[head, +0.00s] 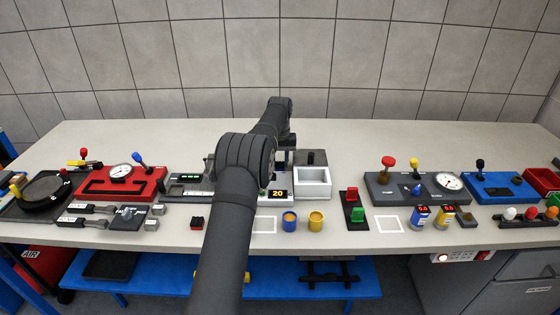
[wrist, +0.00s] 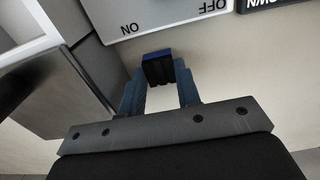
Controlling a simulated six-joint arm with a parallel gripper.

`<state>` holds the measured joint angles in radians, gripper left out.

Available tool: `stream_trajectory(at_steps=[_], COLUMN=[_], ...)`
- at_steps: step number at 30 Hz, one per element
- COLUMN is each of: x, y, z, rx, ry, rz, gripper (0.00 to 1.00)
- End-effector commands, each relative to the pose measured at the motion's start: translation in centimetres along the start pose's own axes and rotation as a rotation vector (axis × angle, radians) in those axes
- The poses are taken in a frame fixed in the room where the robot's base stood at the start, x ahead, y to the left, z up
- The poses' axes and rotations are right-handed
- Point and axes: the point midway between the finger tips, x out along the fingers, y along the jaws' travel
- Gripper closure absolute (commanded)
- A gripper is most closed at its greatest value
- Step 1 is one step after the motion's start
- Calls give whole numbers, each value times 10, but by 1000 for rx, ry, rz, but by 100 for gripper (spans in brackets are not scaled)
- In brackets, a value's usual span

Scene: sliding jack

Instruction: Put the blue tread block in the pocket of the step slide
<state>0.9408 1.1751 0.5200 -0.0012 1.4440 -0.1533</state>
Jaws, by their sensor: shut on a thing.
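In the wrist view, my gripper (wrist: 160,82) is shut on a small dark blue block (wrist: 157,66) with ridges, which I take as the blue tread block. The block sits between the two fingertips, just off the edge of a white panel (wrist: 170,16) marked ON and OFF. I cannot tell whether it touches the surface below. In the head view, my arm hides the block and most of the gripper. No step slide pocket is clearly visible. A black base with a red and a green block (head: 357,213) stands right of the arm; I cannot tell if it is the step slide.
A white open box (head: 313,183) and a unit showing 20 (head: 279,193) stand close to my gripper. Blue and yellow cups (head: 316,220) stand in front. Panels with knobs and gauges line both sides. White outlined squares (head: 390,224) on the bench are bare.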

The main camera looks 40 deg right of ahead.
Motion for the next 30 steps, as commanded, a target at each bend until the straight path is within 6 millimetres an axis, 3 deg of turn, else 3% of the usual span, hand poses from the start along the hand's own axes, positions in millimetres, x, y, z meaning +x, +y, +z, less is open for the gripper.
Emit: stream_trajectory(at_steps=[6,7,10,20,25,30], x=[3,3,3,0,-23,-61], y=[0,0,0,0,0,0], z=[0,0,0,0,-1,-1], rx=[0,0,0,0,0,-1], ry=[-1,0,0,0,2,3], rz=[0,0,0,0,0,0], gripper=[97,66,48,48,48,48])
